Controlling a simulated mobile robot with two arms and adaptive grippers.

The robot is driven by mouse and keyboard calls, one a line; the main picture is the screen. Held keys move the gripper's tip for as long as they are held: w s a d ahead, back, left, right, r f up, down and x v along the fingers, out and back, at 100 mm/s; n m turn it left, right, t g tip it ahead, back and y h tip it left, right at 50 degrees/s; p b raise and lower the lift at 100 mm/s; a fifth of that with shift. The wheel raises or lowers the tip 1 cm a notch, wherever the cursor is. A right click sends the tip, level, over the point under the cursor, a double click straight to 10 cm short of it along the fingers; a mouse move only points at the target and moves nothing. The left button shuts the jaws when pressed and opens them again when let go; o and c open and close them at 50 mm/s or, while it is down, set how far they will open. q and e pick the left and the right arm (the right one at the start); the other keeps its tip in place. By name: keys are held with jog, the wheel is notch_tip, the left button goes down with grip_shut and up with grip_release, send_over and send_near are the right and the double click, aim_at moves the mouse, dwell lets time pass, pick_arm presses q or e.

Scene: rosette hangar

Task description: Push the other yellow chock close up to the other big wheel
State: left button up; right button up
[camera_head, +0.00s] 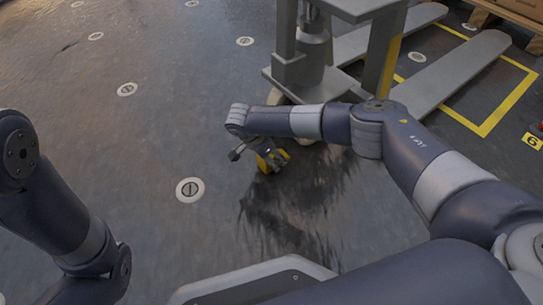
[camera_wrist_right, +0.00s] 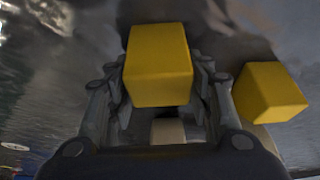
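My right gripper (camera_head: 258,152) is low near the floor, beside the pallet jack's wheels. In the wrist view one yellow chock (camera_wrist_right: 158,65) sits between the fingers of the right gripper (camera_wrist_right: 160,90), which appear closed against its sides. A second yellow chock (camera_wrist_right: 268,93) lies just outside the right-hand finger. Yellow also shows by the gripper in the head view, partly hidden by the fingers. A pale big wheel (camera_head: 276,97) stands behind my right forearm, largely hidden. Another wheel edge shows below the forearm. My left gripper is out of view.
The grey pallet jack (camera_head: 330,82) stands behind my right arm, its forks (camera_head: 455,72) reaching to the upper right over a yellow floor outline (camera_head: 484,130). A loaded wooden pallet is at the top right. The dark, shiny floor with round markers (camera_head: 190,189) is clear on the left.

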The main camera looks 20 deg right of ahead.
jog(key=shift+r, duration=0.1)
dwell(0.3)
jog(key=p+v, duration=0.9)
jog(key=v, duration=0.3)
dwell(0.3)
jog(key=shift+s, duration=0.1)
